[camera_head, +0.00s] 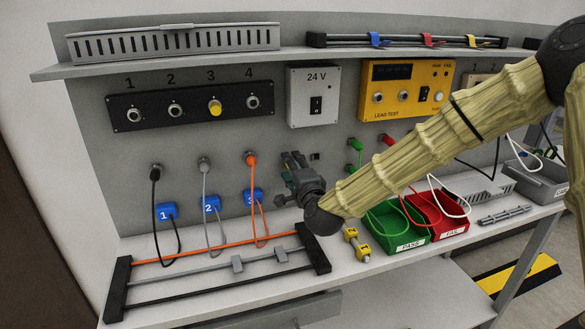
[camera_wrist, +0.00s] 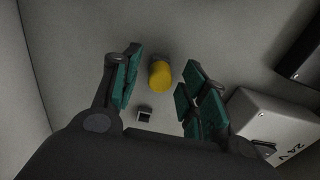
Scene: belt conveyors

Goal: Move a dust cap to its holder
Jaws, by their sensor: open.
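A yellow dust cap (camera_wrist: 161,76) sits on a grey metal fitting on the wall, in the wrist view. My gripper (camera_wrist: 158,88) is open, with one green-padded finger on each side of this cap and a visible gap to both. In the head view my gripper (camera_head: 292,161) is at the wall, right of the orange cable's socket, and hides this cap. Another yellow cap (camera_head: 215,107) covers position 3 of the black numbered panel (camera_head: 190,110); positions 1, 2 and 4 show bare metal connectors. I cannot tell which part is the cap's holder.
The 24 V box (camera_head: 313,97) is above my gripper; it also shows in the wrist view (camera_wrist: 275,125). A small square opening (camera_wrist: 145,115) is beside the cap. Black, grey and orange cables (camera_head: 258,195) hang left. Green (camera_head: 393,237) and red bins stand below my arm.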

